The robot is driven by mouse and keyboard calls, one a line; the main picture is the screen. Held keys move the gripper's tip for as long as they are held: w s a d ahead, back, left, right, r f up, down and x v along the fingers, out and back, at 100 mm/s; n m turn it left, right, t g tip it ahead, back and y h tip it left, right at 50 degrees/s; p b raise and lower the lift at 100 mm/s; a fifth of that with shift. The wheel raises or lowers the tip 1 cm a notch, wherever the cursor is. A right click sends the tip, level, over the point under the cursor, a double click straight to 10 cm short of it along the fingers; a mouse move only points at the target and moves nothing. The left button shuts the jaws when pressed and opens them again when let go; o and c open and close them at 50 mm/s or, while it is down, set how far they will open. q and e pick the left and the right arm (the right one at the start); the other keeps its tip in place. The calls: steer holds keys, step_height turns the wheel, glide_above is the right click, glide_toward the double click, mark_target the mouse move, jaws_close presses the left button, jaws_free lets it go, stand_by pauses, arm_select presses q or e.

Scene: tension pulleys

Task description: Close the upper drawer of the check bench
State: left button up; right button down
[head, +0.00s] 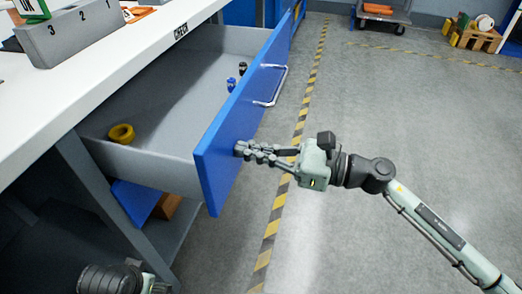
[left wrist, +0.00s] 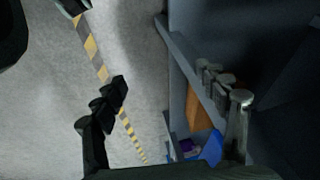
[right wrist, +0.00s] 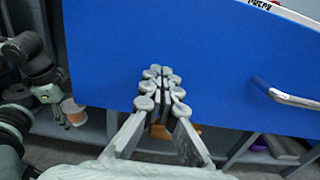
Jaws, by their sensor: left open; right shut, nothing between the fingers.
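The upper drawer (head: 165,95) of the check bench (head: 85,75) stands pulled out, with a grey box and a blue front panel (head: 225,135). Its metal bar handle (head: 273,86) also shows in the right wrist view (right wrist: 290,97). My right gripper (head: 242,150) is shut and empty, its fingertips at the blue front's outer face near the close end, below and left of the handle. In the right wrist view the fingertips (right wrist: 161,75) lie over the blue panel; I cannot tell if they touch. My left gripper (left wrist: 180,88) is open and empty, low by the bench's lower shelf.
A yellow ring (head: 121,133) and small blue and black parts (head: 236,77) lie in the drawer. A grey numbered block (head: 82,30) stands on the bench top. Open floor with a striped line (head: 285,180) lies to the right; a cart (head: 382,14) stands far back.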

steer(key=x, duration=1.5)
steer(key=shift+w+a, duration=0.1)
steer(key=shift+a, duration=0.2)
steer(key=x, duration=0.7)
steer(key=shift+a, duration=0.25)
steer(key=shift+w+a+b, duration=0.2)
steer(key=shift+a+b, duration=0.1)
steer(key=shift+a, duration=0.25)
steer(key=shift+r, duration=0.1)
arm_select(q)
steer(key=shift+s+r, duration=0.2)
steer(key=shift+r, duration=0.3)
steer(key=shift+f, duration=0.1)
arm_select(e)
steer(key=shift+w, duration=0.1)
